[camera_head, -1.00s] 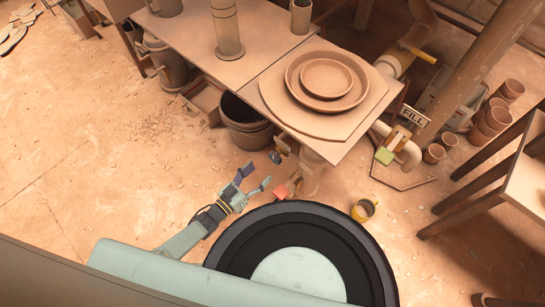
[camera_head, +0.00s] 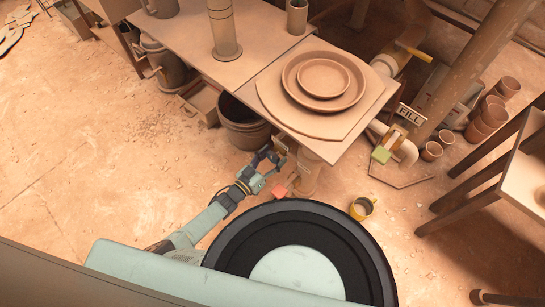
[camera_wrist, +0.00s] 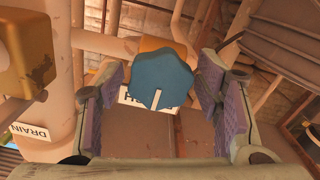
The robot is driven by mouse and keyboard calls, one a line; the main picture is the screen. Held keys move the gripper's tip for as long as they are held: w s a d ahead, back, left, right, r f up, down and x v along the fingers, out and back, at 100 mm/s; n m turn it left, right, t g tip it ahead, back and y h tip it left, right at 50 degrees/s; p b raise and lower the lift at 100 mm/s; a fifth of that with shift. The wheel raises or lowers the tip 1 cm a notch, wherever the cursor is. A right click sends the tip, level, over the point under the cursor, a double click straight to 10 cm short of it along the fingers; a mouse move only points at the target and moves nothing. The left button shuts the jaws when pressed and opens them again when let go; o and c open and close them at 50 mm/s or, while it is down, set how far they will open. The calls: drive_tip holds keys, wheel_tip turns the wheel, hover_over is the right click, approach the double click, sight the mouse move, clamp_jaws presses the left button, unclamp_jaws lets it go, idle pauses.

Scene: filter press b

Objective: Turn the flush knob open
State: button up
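The flush knob is a blue, lobed knob (camera_wrist: 160,78) with a white mark on its face, centred in the wrist view. A white label (camera_wrist: 130,98) behind it is mostly covered by the knob. In the head view the knob (camera_head: 281,147) is a small dark shape beneath the table edge, partly hidden by my gripper. My gripper (camera_head: 270,161) is open. In the wrist view its purple-padded fingers (camera_wrist: 163,105) stand on either side of the knob. I cannot tell whether either pad touches it.
A DRAIN label (camera_wrist: 30,131) and a worn brown-yellow block (camera_wrist: 25,50) are at left in the wrist view. The table (camera_head: 262,62) overhangs the knob. A dark bucket (camera_head: 243,125) stands left, a red knob (camera_head: 280,190) below, and a yellow mug (camera_head: 362,208) at lower right.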

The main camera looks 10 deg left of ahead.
drive_tip(key=c, duration=1)
drive_tip(key=shift+o, duration=0.2)
